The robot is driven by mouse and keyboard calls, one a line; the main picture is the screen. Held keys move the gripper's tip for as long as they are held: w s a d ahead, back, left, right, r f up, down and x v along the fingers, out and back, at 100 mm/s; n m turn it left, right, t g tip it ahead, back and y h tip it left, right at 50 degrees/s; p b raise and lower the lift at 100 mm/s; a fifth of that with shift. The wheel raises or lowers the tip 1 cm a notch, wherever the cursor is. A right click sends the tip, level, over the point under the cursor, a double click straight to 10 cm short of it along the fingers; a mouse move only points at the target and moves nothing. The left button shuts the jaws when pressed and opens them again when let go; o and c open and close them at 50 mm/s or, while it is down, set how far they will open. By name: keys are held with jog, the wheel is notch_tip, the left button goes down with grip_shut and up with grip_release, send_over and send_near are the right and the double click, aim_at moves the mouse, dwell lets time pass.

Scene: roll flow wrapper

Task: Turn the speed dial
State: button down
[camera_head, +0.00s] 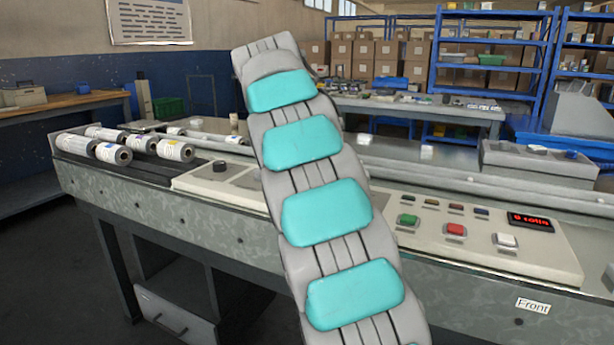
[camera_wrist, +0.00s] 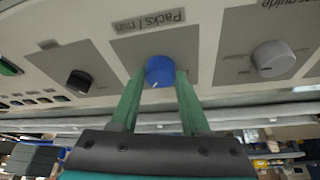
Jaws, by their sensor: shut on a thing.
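The speed dial is a round blue knob (camera_wrist: 159,71) with a white mark, in the middle of the wrist view. It sits on a grey plate by a label reading "Packs / min", which shows upside down. My gripper (camera_wrist: 160,78) has its two green fingers on either side of the knob, shut on it. In the head view my grey and teal arm covers the middle of the control panel, so the blue knob and my gripper are hidden there.
A black knob (camera_wrist: 79,82) and a grey knob (camera_wrist: 270,58) flank the dial. In the head view the panel holds a green button (camera_head: 407,220), a red button (camera_head: 455,230), a white button (camera_head: 505,241) and a red display (camera_head: 530,222). Several rolls (camera_head: 113,152) lie at left.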

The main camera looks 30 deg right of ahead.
jog(key=shift+m, duration=0.6)
jog(key=shift+c, duration=1.9)
grip_release()
